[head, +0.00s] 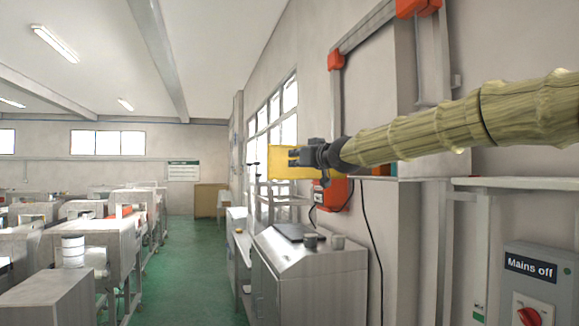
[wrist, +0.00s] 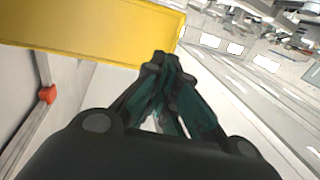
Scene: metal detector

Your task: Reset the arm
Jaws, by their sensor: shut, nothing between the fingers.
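My arm (head: 430,128), in a pale yellow-green ribbed cover, reaches in from the right of the head view and lies nearly level. My gripper (head: 292,156) is at its left end, dark and pointing left, in front of a yellow panel (head: 275,168). In the wrist view my gripper (wrist: 162,60) has its fingertips together with nothing between them. The yellow panel also fills the upper left of the wrist view (wrist: 90,30), beyond the fingertips. I cannot tell the gap between gripper and panel.
A steel cabinet (head: 310,275) with small items on top stands below my gripper. A grey wall box (head: 376,95) with orange corners is behind the arm. A "Mains off" switch box (head: 533,285) is at lower right. Green floor (head: 190,275) runs clear between the cabinet and the machines (head: 95,245) at left.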

